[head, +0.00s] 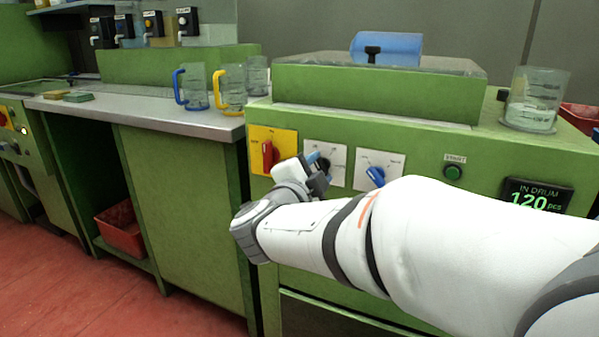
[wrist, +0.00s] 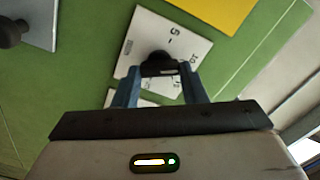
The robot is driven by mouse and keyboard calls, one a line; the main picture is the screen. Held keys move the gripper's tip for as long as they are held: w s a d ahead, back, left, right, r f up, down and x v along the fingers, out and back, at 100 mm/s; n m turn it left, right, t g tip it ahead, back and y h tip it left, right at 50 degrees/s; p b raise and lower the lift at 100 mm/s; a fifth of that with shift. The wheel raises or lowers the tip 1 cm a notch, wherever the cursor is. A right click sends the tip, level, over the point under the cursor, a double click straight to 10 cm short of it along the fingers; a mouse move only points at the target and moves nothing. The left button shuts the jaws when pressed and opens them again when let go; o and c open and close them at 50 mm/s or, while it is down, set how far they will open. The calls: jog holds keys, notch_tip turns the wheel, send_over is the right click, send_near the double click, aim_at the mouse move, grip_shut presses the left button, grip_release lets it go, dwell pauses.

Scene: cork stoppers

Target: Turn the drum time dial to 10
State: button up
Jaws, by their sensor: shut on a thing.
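The time dial is a white plate (head: 338,152) with a dark knob (head: 322,164), on the green machine's front between a yellow panel and another white plate. In the wrist view the plate (wrist: 150,32) shows the marks 5 and 10, and the dark knob (wrist: 157,58) stands at its middle. My gripper (head: 318,167) is at this dial. In the wrist view its two blue fingers (wrist: 160,72) are shut on the knob from both sides. The fingers cover the lower part of the scale, and I cannot tell which mark the knob points to.
Left of the dial is a red switch (head: 268,154) on yellow; right of it is a blue knob (head: 376,177). Further right are a green button (head: 453,172) and a display (head: 537,195) reading 120 pcs. A blue drum (head: 400,48) and a beaker (head: 520,108) are on top.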

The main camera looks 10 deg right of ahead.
jog(key=shift+r, duration=0.2)
jog(key=o, duration=1)
jog(key=shift+f, duration=0.15)
jog(key=p+v, duration=0.2)
jog(key=v, duration=0.5)
jog(key=shift+s+a+p, duration=0.25)
jog(key=shift+a+p, duration=0.05)
jog(key=shift+p, duration=0.1)
